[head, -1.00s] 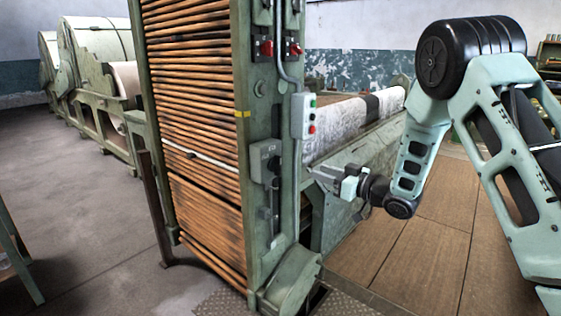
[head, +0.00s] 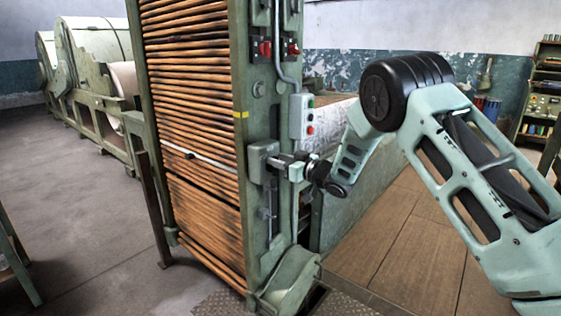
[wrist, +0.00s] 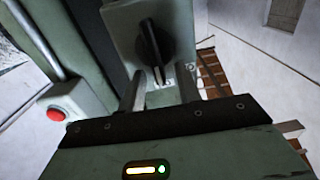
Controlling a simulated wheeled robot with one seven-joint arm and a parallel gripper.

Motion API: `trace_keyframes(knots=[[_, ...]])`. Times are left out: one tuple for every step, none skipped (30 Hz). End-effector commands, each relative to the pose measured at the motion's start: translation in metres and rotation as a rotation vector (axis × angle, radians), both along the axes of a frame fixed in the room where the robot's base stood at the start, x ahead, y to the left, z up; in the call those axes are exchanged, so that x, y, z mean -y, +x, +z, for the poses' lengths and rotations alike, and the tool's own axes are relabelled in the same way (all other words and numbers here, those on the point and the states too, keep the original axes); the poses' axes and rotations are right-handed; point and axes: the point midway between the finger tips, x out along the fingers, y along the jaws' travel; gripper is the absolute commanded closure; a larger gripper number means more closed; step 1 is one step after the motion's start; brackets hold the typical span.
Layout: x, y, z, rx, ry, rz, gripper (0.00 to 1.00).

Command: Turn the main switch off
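The main switch box (head: 259,162) is a grey-green box on the machine's front post. Whether the fingertips touch the box I cannot tell.
A button box (head: 301,117) with green and red buttons is just above my gripper. Its red button (wrist: 57,114) shows at left in the wrist view. Red switches (head: 265,48) sit higher on the post. The slatted lattice (head: 195,110) lies left; wooden floor (head: 400,235) lies right.

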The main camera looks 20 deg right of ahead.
Motion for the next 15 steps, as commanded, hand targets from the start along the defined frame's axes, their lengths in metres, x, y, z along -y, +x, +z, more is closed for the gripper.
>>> trace_keyframes(knots=[[-0.0001, 0.0002, -0.0001, 0.0, 0.0, 0.0, 0.66], [-0.0001, 0.0001, -0.0001, 0.0, 0.0, 0.0, 0.66], [0.0, 0.0, -0.0001, 0.0, 0.0, 0.0, 0.66], [0.0, 0.0, -0.0001, 0.0, 0.0, 0.0, 0.66], [0.0, 0.0, -0.0001, 0.0, 0.0, 0.0, 0.66], [0.0001, -0.0001, -0.0001, 0.0, 0.0, 0.0, 0.72], [0.0001, -0.0001, -0.0001, 0.0, 0.0, 0.0, 0.8], [0.0001, -0.0001, -0.0001, 0.0, 0.0, 0.0, 0.89], [0.0001, -0.0001, -0.0001, 0.0, 0.0, 0.0, 1.0], [0.0, -0.0001, -0.0001, 0.0, 0.0, 0.0, 1.0], [0.0, -0.0001, -0.0001, 0.0, 0.0, 0.0, 1.0], [-0.0001, -0.0001, -0.0002, 0.0, 0.0, 0.0, 1.0], [-0.0001, -0.0001, -0.0002, 0.0, 0.0, 0.0, 1.0], [-0.0002, -0.0001, -0.0003, 0.0, 0.0, 0.0, 1.0], [-0.0002, -0.0001, -0.0004, 0.0, 0.0, 0.0, 1.0]])
